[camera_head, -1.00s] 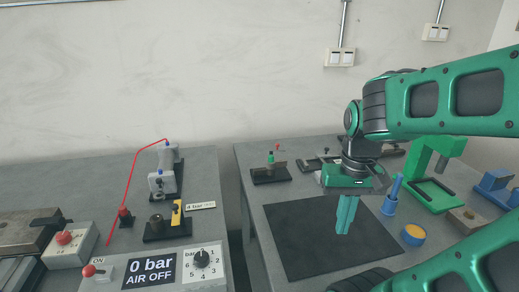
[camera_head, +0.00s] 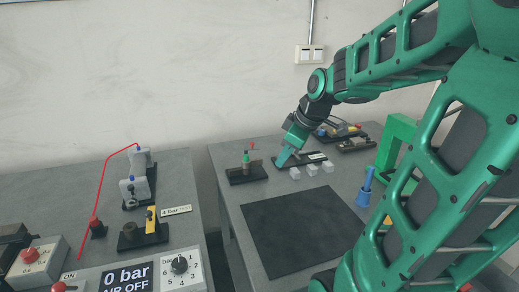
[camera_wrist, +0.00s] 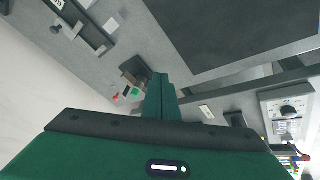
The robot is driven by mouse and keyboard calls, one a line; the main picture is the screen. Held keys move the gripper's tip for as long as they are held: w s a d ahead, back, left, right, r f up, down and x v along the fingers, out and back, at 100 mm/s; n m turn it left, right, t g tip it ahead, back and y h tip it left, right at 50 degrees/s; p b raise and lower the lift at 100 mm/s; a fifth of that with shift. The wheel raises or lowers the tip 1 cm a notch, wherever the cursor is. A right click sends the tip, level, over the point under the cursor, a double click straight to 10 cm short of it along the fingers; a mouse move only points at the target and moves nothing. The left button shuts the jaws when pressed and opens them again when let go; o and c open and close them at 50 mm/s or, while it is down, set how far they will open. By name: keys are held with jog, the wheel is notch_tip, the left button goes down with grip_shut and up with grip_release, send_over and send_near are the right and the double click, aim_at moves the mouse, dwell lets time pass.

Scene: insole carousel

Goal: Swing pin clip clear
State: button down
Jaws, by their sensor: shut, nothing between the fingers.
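My gripper (camera_head: 281,160) is shut and empty. In the head view its fingertips are low over the left end of a dark-based fixture (camera_head: 308,159) near the back of the right table. Whether they touch it I cannot tell. In the wrist view the closed fingers (camera_wrist: 160,82) point away from the camera, with a small dark block fixture (camera_wrist: 133,70) beyond them. That fixture bears green and red parts; in the head view it seems to be the green-topped one (camera_head: 246,172) left of my gripper. I cannot make out a pin clip for certain in either view.
A black mat (camera_head: 303,228) lies bare at the front of the right table. Small clear blocks (camera_head: 312,170) stand before the fixture. A blue holder (camera_head: 365,191) and a green frame (camera_head: 397,143) are right. A pressure panel (camera_head: 180,265) is on the left table.

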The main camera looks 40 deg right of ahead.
jog(key=w+d+r+n+t, duration=0.2)
jog(key=w+r+n, duration=0.15)
jog(key=w, duration=0.25)
jog(key=w+f+n, duration=0.1)
jog(key=w+f, duration=0.7)
jog(key=w, duration=0.2)
jog(key=shift+d+f+y, duration=0.3)
jog(key=shift+d+f, duration=0.05)
jog(key=shift+w+a, duration=0.1)
jog(key=shift+w, duration=0.05)
